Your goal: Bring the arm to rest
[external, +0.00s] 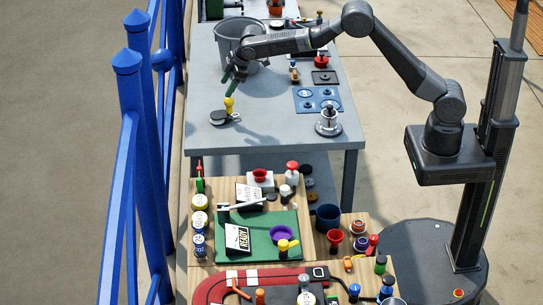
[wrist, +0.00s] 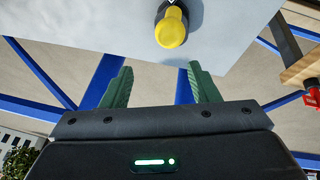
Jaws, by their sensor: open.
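My gripper (external: 236,74) is above the grey table (external: 275,137) in the external view, in front of a grey bucket. Its green fingers point down. In the wrist view my gripper (wrist: 157,88) shows two green fingers wide apart with nothing between them. A yellow-topped knob (external: 229,103) on a small dark and silver base stands on the table just below the gripper. It also shows as a yellow knob (wrist: 171,29) in the wrist view, beyond the fingertips and apart from them. My arm reaches across from the column at the right.
The grey bucket (external: 228,32) stands behind my gripper. A blue plate (external: 317,99) and a silver-based post (external: 328,123) are to the right on the table. A blue railing (external: 132,110) runs along the left. A crowded wooden bench (external: 225,182) with a green mat (external: 265,251) is nearer.

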